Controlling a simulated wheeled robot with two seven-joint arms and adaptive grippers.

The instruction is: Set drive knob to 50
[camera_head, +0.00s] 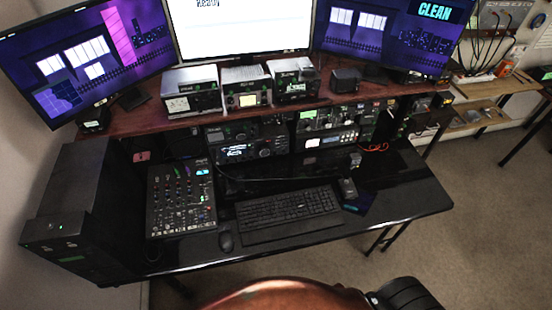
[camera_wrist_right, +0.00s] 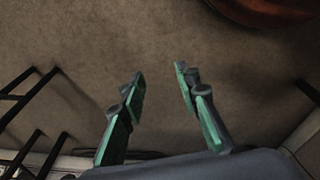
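Three box-shaped radio units stand on the raised wooden shelf in the head view: a left one with a pale meter (camera_head: 192,92), a middle one with a lit yellowish display (camera_head: 246,88) and a right one (camera_head: 295,81). More rack units (camera_head: 248,148) with small knobs and displays sit below the shelf. The knobs are too small to read, and I cannot tell which one is the drive knob. My right gripper (camera_wrist_right: 159,72) shows in its wrist view, fingers apart and empty, above bare carpet. My left gripper is not in view.
The black desk (camera_head: 405,205) holds a mixer (camera_head: 181,198), a keyboard (camera_head: 288,213) and a mouse (camera_head: 226,241). A black tower (camera_head: 72,205) stands at left. Monitors (camera_head: 240,25) rise behind the shelf. A rounded brown thing (camera_head: 285,294) is in front of the desk. Carpet at right is open.

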